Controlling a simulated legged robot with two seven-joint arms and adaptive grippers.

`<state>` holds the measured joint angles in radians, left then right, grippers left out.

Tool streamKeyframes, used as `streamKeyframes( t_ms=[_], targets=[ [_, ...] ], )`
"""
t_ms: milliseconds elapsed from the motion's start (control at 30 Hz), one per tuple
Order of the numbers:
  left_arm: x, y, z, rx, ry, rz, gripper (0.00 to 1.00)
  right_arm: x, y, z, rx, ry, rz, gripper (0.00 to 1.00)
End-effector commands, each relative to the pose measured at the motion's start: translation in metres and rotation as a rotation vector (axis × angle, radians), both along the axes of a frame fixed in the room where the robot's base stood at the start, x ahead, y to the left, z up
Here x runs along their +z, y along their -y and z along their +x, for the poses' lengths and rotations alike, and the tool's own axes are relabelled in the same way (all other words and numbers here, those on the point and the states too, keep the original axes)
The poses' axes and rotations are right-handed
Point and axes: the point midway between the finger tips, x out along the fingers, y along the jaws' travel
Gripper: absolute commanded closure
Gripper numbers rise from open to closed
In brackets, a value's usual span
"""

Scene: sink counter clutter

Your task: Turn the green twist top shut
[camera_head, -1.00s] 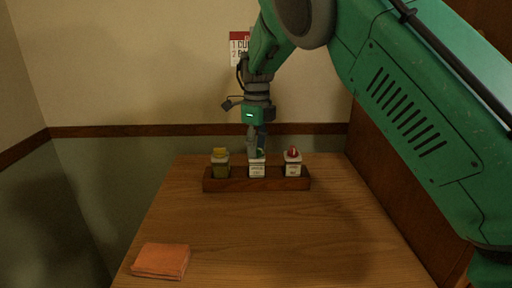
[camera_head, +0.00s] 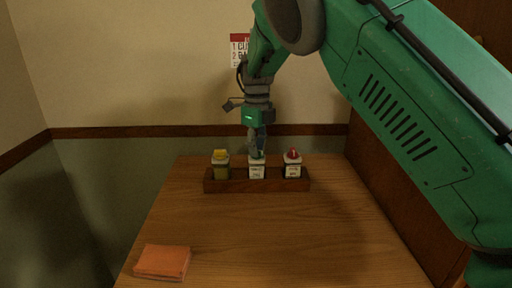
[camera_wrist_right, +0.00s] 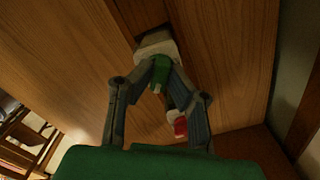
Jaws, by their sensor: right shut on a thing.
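The green twist top (camera_wrist_right: 161,72) sits on the middle bottle (camera_head: 257,171), which has a white label and stands in a wooden rack (camera_head: 240,186). My right gripper (camera_head: 258,152) comes down from above onto this bottle. In the right wrist view, the fingertips of my right gripper (camera_wrist_right: 159,65) are closed on the green top, one on each side. The bottle's pale shoulder (camera_wrist_right: 156,44) shows beyond the fingers. The head view shows little of the top, as the fingers cover it. My left gripper is in neither view.
A yellow-topped bottle (camera_head: 221,165) stands left in the rack and a red-topped bottle (camera_head: 292,164) stands right, close to my gripper. An orange folded cloth (camera_head: 162,262) lies at the front left. The table's middle (camera_head: 270,240) is clear.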

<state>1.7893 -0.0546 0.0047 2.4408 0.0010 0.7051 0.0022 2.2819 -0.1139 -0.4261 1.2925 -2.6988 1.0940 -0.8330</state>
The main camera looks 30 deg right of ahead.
Motion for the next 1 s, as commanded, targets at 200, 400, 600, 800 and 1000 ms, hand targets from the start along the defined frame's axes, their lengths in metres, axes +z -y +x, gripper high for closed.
streamKeyframes(
  t_ms=[200, 400, 600, 800, 1000],
  targets=[
    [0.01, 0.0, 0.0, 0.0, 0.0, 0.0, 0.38, 0.002, 0.0, 0.0, -0.047, -0.001, -0.001, 1.0],
    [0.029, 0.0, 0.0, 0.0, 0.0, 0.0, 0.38, 0.004, 0.0, 0.0, -0.147, -0.003, -0.003, 1.0],
    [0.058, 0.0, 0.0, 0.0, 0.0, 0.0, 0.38, 0.006, 0.0, 0.0, -0.315, -0.003, -0.004, 1.0],
    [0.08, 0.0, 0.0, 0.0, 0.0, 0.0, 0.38, 0.005, 0.0, 0.0, -0.471, -0.001, -0.003, 1.0],
    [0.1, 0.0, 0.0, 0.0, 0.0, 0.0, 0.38, 0.004, 0.0, 0.0, -0.616, -0.001, -0.003, 1.0]
  ],
)
